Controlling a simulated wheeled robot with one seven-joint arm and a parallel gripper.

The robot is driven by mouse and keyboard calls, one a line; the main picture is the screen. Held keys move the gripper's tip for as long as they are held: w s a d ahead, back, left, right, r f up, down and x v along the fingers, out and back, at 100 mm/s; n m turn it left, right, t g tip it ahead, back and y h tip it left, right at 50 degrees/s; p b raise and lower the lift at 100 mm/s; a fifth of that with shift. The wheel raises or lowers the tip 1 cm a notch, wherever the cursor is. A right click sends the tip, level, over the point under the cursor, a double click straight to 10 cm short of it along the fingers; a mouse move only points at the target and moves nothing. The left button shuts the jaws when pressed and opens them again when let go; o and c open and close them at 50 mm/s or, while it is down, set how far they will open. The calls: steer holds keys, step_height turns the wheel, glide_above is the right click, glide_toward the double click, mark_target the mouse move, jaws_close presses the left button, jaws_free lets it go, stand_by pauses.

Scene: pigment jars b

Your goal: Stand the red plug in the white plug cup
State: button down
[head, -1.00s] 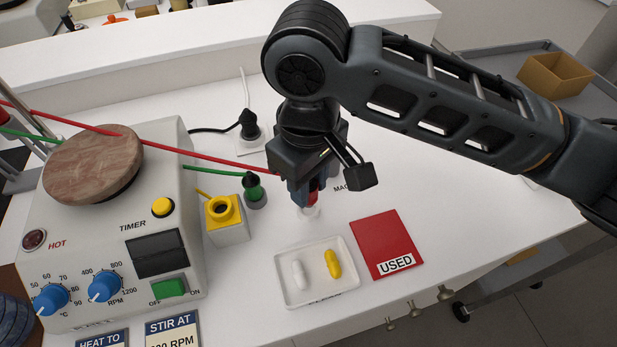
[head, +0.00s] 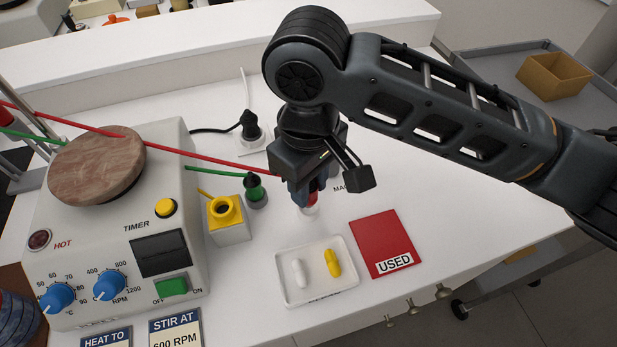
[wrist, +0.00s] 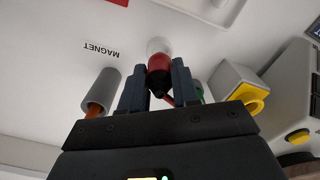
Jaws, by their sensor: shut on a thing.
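My gripper (head: 303,197) is shut on the red plug (wrist: 159,66), which has a black end between the fingers; the gripper also shows in the wrist view (wrist: 157,82). The plug is upright, with a little of its red (head: 312,198) showing beside the fingertips in the head view. The white plug cup (head: 308,210) is right under it, and its pale rim (wrist: 158,46) meets the red part in the wrist view. The plug's lower end is at or inside the cup; I cannot tell how deep. The fingers hide much of the plug.
A green plug (head: 254,186) and a yellow-topped block (head: 228,222) stand left of my gripper. A tray (head: 318,298) with a white and a yellow capsule lies in front, beside the red USED mat (head: 380,243). A grey holder (wrist: 103,90) stands near the MAGNET label.

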steer(key=shift+f+b, duration=0.6)
steer(key=shift+f, duration=0.6)
steer(key=c, duration=0.8)
jaws_free()
steer(key=shift+o, duration=0.2)
steer(key=shift+r, duration=0.15)
step_height(320, 180, up, 8)
steer(key=shift+f, duration=0.25)
